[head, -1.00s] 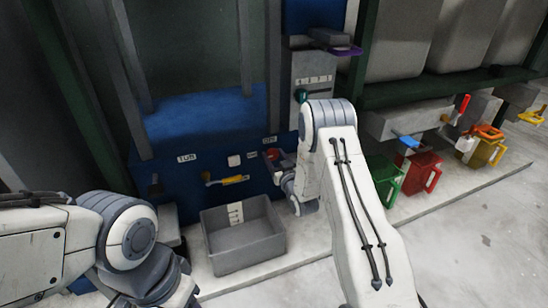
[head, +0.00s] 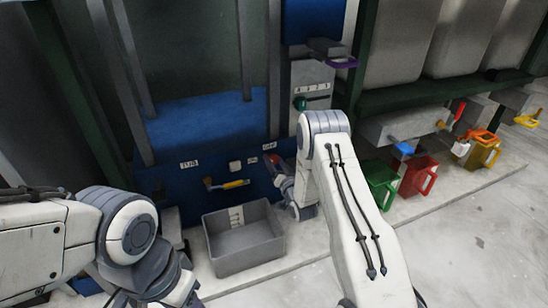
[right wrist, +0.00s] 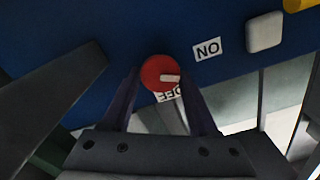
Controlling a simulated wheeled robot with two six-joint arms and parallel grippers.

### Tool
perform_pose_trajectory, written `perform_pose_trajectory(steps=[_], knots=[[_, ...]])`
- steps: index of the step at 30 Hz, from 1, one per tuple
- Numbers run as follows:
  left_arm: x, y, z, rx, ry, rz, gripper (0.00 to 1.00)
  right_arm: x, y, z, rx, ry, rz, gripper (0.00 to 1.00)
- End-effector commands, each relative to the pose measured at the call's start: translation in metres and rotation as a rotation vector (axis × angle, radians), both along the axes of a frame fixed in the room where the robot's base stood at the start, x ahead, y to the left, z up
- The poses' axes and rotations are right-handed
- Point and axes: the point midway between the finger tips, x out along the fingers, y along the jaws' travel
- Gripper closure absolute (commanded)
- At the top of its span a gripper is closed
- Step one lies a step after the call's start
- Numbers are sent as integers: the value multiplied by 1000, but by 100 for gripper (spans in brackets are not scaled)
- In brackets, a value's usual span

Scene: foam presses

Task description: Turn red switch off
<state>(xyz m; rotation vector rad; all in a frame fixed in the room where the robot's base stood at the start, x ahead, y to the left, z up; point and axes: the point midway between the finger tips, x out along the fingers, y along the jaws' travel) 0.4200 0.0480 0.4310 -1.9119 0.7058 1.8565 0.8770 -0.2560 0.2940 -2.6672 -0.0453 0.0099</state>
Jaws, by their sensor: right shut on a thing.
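The red switch (right wrist: 156,72) is a round knob with a pale pointer mark on the blue panel of the press. An ON label (right wrist: 207,48) sits to its upper right in the right wrist view. An OFF label (right wrist: 168,95) below it is partly covered. My right gripper (right wrist: 160,80) is shut on the red switch, one finger on each side of it. In the head view, the red switch (head: 270,158) shows just beyond my right gripper (head: 277,170). My left arm is at the lower left, and its gripper is out of view.
A white button (right wrist: 264,31) is near the ON label. A yellow-handled lever (head: 235,184) is on the panel left of the switch. A grey bin (head: 244,248) stands below. A green knob (head: 300,104) is up right. Green (head: 380,184) and red (head: 417,178) jugs stand right.

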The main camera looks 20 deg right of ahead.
Motion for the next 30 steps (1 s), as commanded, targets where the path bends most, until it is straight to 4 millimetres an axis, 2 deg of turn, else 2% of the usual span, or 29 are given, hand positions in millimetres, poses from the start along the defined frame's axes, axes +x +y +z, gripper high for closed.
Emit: perform_pose_trajectory(steps=[1, 12, 30], knots=[[0, 0, 8, 0, 0, 0, 50, -1, 0, 2, 44, 6, 1, 96], [0, 0, 36, 0, 0, 0, 50, -1, -1, 0, 395, 20, 0, 96], [0, 0, 69, 0, 0, 0, 50, -2, -2, -4, 920, 37, -1, 96]])
